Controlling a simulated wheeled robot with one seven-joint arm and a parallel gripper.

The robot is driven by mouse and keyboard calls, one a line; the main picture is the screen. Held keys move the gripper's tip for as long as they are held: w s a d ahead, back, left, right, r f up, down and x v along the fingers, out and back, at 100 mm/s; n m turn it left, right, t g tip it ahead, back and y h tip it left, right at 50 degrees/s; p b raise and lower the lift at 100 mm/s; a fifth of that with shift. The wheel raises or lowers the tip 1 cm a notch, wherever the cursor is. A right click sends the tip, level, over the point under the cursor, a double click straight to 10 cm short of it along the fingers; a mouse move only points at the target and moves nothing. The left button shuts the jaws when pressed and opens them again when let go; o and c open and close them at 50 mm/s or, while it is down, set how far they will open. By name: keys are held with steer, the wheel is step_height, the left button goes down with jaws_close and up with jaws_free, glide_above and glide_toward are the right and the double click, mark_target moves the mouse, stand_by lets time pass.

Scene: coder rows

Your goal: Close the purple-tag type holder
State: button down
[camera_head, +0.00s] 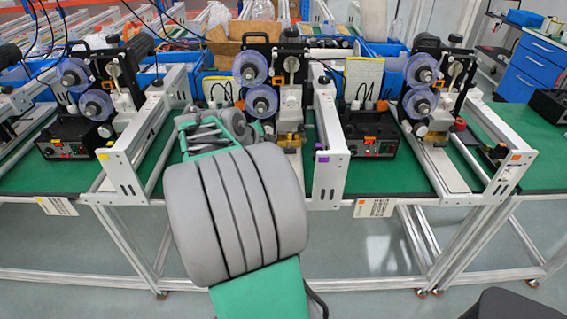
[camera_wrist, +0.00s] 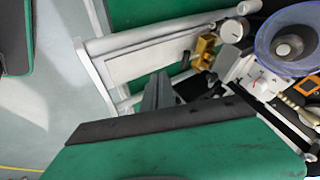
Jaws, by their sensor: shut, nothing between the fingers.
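The purple tag (camera_head: 321,157) is on the white frame post at the right of the middle coder. That coder's brass type holder (camera_head: 289,141) sits low beside its white block, partly behind my arm. In the wrist view a brass block (camera_wrist: 205,50), apparently this holder, is above and right of my gripper (camera_wrist: 160,90). My gripper's grey fingers are together and empty, a short way from the brass block in the picture; contact is not visible. I cannot tell how far the holder stands open. In the head view my arm hides most of this area.
Similar coders stand left and right, with a yellow tag (camera_head: 103,156) and an orange tag (camera_head: 515,157). Blue film reels (camera_head: 250,68) rise above the middle holder. A white rail (camera_wrist: 150,62) lies left of the brass block. Green bench top (camera_head: 375,180) is partly clear.

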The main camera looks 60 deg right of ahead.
mark_target(290, 143)
step_height(290, 143, up, 6)
steer(key=a+p, duration=0.2)
steer(key=p, duration=0.3)
steer(key=p+x, duration=0.1)
steer(key=x, duration=0.3)
steer(key=a+f+p+x, duration=0.1)
steer(key=x, duration=0.3)
steer(key=p+x, duration=0.1)
steer(key=x, duration=0.3)
steer(key=shift+w+a+f, duration=0.2)
steer(key=shift+f, duration=0.3)
steer(key=d, duration=0.1)
steer(key=w+d+p, duration=0.1)
steer(key=d, duration=0.1)
steer(key=shift+w+d+r+p, duration=0.1)
steer(key=shift+w+d+p, duration=0.05)
steer(key=shift+w+p, duration=0.25)
steer(key=shift+w+d, duration=0.15)
steer(key=shift+d, duration=0.15)
